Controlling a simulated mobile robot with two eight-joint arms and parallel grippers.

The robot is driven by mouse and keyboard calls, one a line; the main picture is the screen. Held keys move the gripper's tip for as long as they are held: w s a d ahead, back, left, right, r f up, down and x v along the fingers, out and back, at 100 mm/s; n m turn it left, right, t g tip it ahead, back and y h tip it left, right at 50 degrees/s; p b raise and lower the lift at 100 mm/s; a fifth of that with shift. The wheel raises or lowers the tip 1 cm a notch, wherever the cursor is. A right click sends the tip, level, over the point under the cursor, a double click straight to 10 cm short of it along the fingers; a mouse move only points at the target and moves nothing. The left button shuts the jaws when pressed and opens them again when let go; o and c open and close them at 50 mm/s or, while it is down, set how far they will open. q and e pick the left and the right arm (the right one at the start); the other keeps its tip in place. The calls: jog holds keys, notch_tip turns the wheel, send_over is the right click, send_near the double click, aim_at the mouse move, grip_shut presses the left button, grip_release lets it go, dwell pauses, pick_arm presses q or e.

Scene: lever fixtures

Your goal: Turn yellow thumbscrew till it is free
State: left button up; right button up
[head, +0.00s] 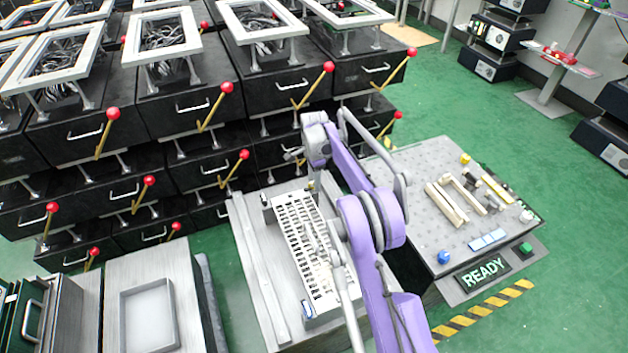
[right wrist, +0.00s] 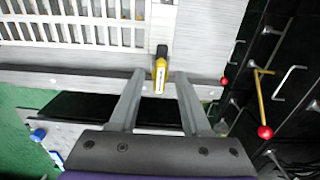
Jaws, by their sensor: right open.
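The yellow thumbscrew (right wrist: 160,72) shows in the right wrist view as a small yellow piece with a black end and a pale mark. It sits at the edge of the grey bench beside the white slotted rack (right wrist: 75,32). My right gripper (right wrist: 160,74) is open. Its two grey fingers lie on either side of the yellow piece in this picture, with a gap on each side. I cannot tell its height from this view. In the head view the right gripper (head: 294,156) is small, near the rack's far end (head: 290,200). My left gripper is not seen.
Black drawer units with red-knobbed yellow levers (head: 220,105) stand behind and to the left. A grey perforated table (head: 430,215) with a READY display (head: 483,272) is at right. A shallow tray (head: 148,280) is at lower left.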

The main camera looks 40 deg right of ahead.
jog(key=shift+c, duration=0.3)
grip_shut()
jog(key=shift+n, duration=0.4)
jog(key=n+p, duration=0.1)
jog(key=n, duration=0.2)
jog(key=shift+r+n, duration=0.1)
jog(key=shift+n, duration=0.3)
jog(key=n+p, duration=0.1)
jog(key=n, duration=0.3)
jog(key=shift+n, duration=0.3)
jog(key=n, duration=0.4)
jog(key=shift+p, duration=0.4)
jog(key=shift+n+p, duration=0.3)
jog(key=shift+n, duration=2.2)
